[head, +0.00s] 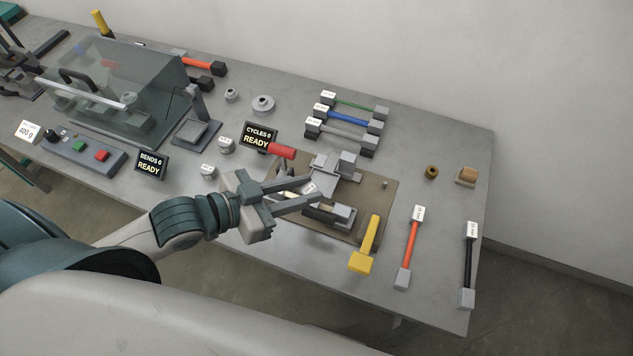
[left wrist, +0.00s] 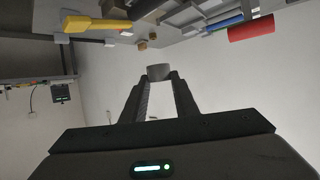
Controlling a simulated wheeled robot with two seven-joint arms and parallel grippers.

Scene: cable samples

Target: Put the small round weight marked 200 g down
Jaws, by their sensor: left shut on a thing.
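My left gripper (head: 326,190) reaches in from the left, over the brown board of the bending fixture. It is shut on a small round grey weight (left wrist: 159,73), which sits between the fingertips in the left wrist view. In the head view a small pale piece (head: 309,188) shows between the fingers; its mark is too small to read. The weight appears held above the fixture. My right gripper is not in view.
The fixture board (head: 375,207) carries metal blocks and a red handle (head: 281,151). Small weights (head: 226,145) (head: 208,171) and a round disc (head: 263,104) stand left. Displays (head: 259,137) stand nearby.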

